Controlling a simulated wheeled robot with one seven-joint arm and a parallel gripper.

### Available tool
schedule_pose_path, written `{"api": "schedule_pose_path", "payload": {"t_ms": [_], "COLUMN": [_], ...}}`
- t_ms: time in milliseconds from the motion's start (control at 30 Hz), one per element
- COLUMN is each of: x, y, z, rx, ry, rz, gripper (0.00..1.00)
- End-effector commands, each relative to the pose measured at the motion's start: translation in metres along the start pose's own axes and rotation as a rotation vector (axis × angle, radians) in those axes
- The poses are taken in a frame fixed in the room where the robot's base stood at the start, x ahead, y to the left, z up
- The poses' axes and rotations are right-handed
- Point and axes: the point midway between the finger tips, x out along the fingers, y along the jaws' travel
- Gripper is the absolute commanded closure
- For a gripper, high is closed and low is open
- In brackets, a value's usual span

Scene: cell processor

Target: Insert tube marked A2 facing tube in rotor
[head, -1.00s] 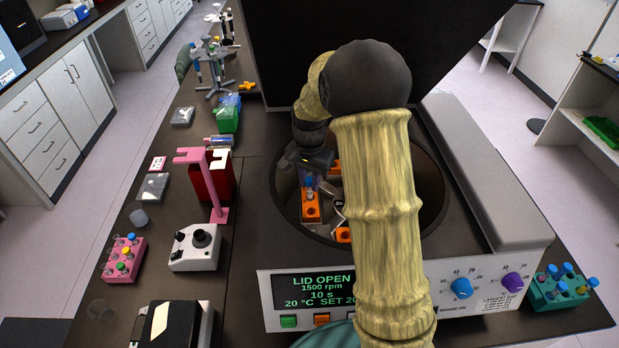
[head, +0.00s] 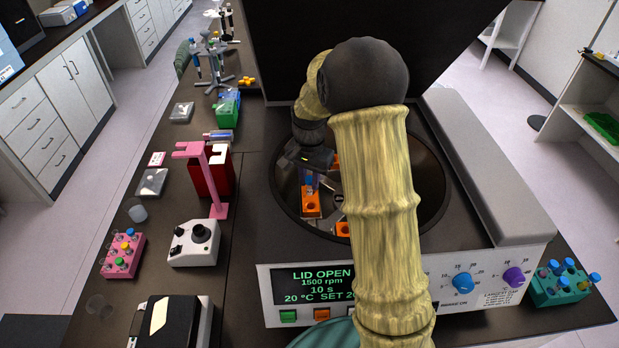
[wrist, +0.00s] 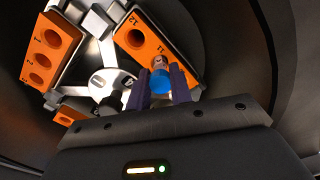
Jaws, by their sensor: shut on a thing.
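My gripper (wrist: 160,88) is inside the round centrifuge bowl, shut on a blue-capped tube (wrist: 159,81). It also shows in the head view (head: 311,172), partly behind my arm. The tube's clear body reaches toward the near end of an orange rotor insert (wrist: 136,35) marked 11 and 12. I cannot tell whether its tip is in a hole. Another orange insert (wrist: 50,50), marked 1 and 2, shows empty holes at the left. The metal rotor hub (wrist: 112,84) lies between the inserts. No A2 mark is readable on the tube.
The centrifuge lid (head: 375,25) stands open behind the bowl. The bowl wall (wrist: 225,50) surrounds the gripper closely. A pink tube rack (head: 123,257) and a pink stand (head: 216,185) are at the left. A teal rack (head: 562,287) with several tubes is at the right.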

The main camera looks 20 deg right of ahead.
Motion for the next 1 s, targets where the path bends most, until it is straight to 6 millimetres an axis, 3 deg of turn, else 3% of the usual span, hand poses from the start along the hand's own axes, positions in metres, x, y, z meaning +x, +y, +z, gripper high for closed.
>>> {"api": "schedule_pose_path", "payload": {"t_ms": [33,67,167,467,633,1000], "x": [0.0,0.0,0.0,0.0,-0.01,-0.077], "y": [0.0,0.0,0.0,0.0,0.0,-0.001], "z": [0.0,0.0,0.0,0.0,0.0,-0.001], "rx": [0.0,0.0,0.0,0.0,0.0,0.001], "ry": [-0.001,-0.001,-0.001,0.0,0.001,0.004], "rz": [0.0,0.001,0.001,0.0,-0.001,-0.004], "gripper": [1.0,0.73,0.53,0.53,0.53,0.53]}}
